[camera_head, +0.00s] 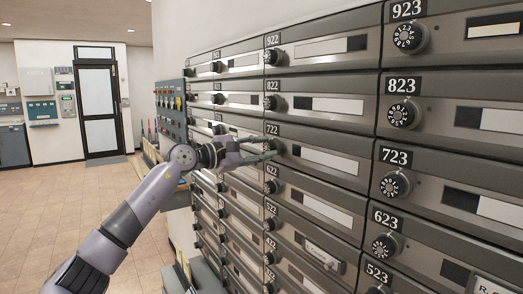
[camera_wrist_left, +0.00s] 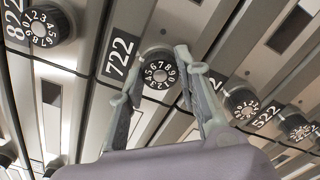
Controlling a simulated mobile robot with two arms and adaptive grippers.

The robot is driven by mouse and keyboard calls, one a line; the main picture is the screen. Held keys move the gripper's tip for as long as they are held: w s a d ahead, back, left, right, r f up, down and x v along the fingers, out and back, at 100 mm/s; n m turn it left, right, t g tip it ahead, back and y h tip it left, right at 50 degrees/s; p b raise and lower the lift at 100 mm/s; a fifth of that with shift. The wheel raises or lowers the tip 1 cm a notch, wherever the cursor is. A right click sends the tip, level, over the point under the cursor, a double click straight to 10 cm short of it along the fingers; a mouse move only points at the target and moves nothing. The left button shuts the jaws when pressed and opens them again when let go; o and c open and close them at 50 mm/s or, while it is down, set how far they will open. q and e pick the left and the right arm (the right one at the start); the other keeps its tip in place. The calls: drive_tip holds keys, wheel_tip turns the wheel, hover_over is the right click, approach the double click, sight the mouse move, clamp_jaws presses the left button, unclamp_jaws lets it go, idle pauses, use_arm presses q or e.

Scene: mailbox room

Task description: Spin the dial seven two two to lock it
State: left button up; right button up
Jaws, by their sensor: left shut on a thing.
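The 722 dial (camera_wrist_left: 159,72) is a round dark knob with white numbers, beside the 722 label (camera_wrist_left: 119,57) in the left wrist view. In the head view the 722 mailbox (camera_head: 318,160) is in the middle column, its dial largely hidden by the fingers. My left gripper (camera_head: 272,148) reaches in from the left at this dial. In the left wrist view its two fingers (camera_wrist_left: 155,75) stand on either side of the dial, shut on it. My right gripper is in neither view.
Neighbouring dials sit close by: the 822 dial (camera_head: 275,103) above, the 622 dial (camera_head: 271,187) below and the 723 dial (camera_head: 396,184) to the right. A panel with coloured knobs (camera_head: 171,100) and a door (camera_head: 101,110) stand farther back. The tiled floor (camera_head: 50,190) at left is clear.

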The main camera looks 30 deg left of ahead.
use_arm(q)
drive_tip(key=shift+f, duration=0.1)
drive_tip(key=o, duration=1.1)
drive_tip(key=shift+w, duration=0.1)
drive_tip(key=shift+o, duration=0.2)
drive_tip(key=v, duration=0.7)
drive_tip(key=shift+s, duration=0.25)
drive_tip(key=shift+a, duration=0.1)
